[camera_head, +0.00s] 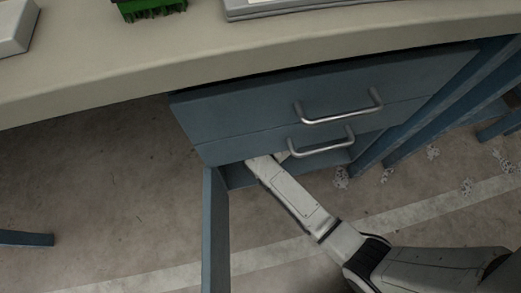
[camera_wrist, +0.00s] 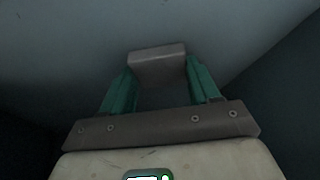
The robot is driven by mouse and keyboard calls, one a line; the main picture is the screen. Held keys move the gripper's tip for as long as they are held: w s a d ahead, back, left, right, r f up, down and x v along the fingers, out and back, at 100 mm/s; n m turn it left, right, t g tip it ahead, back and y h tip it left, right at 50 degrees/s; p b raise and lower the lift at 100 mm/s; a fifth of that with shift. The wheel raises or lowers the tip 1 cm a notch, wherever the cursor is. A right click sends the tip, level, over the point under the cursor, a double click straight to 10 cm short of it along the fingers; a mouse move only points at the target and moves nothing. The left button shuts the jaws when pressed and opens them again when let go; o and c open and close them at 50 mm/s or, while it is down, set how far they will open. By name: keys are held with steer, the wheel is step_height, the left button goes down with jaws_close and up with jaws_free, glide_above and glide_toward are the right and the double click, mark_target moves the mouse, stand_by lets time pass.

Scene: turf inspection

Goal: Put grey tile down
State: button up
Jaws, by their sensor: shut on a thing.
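The grey tile (camera_wrist: 156,55) shows in the wrist view as a small grey block between the two green fingers of my gripper (camera_wrist: 159,67). My gripper is shut on it. Beyond the tile is a plain blue-grey surface; I cannot tell whether the tile touches it. In the head view my arm reaches in below the drawers of the blue cabinet (camera_head: 240,115), and the cabinet hides my gripper and the tile.
Two drawers with metal handles (camera_head: 340,108) are shut above my arm. A blue door or panel (camera_head: 215,230) stands left of my arm. A green brush-like thing (camera_head: 150,8) and a grey tray (camera_head: 300,8) lie on the worktop (camera_head: 200,55). The floor at left is mostly clear.

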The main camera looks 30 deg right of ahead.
steer(key=o, duration=1.2)
steer(key=shift+r, duration=0.25)
steer(key=shift+s+r+p, duration=0.5)
steer(key=shift+r+p, duration=0.1)
steer(key=shift+p, duration=0.4)
steer(key=s+d+p, duration=0.1)
steer(key=s+p, duration=0.2)
steer(key=s, duration=0.8)
steer(key=shift+s+f, duration=0.2)
